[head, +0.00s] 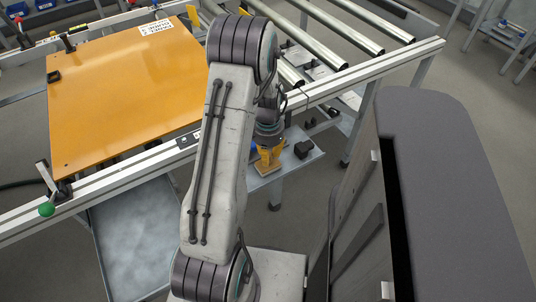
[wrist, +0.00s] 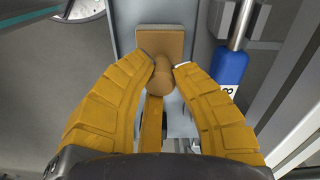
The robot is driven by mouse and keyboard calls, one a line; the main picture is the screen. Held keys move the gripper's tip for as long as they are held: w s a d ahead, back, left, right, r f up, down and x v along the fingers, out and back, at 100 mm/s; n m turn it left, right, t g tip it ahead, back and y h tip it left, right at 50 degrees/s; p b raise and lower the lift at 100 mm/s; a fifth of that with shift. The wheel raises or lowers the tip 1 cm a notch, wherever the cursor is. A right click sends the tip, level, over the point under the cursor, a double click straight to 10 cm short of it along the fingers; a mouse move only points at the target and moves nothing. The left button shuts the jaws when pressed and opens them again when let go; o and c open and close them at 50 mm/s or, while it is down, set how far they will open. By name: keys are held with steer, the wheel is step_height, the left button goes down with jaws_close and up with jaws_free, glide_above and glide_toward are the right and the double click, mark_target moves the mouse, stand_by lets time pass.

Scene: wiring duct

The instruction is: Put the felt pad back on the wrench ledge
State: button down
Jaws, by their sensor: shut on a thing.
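The felt pad (wrist: 173,41) is a tan square with a round knob in the wrist view. In the head view my gripper (head: 268,160) points down over the grey ledge (head: 284,172), below the frame rail. The pad is mostly hidden by the fingers there.
A blue cylinder (wrist: 230,68) with a white label stands close right of the pad in the wrist view. A dark block (head: 304,149) sits on the ledge's right part. An orange panel (head: 125,85) and metal rollers (head: 345,27) lie above, behind the rail (head: 365,74).

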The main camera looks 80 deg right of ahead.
steer(key=c, duration=1.2)
jaws_free()
steer(key=shift+o, duration=0.2)
step_height(320, 180, up, 12)
steer(key=p, duration=0.2)
steer(key=shift+r, duration=0.1)
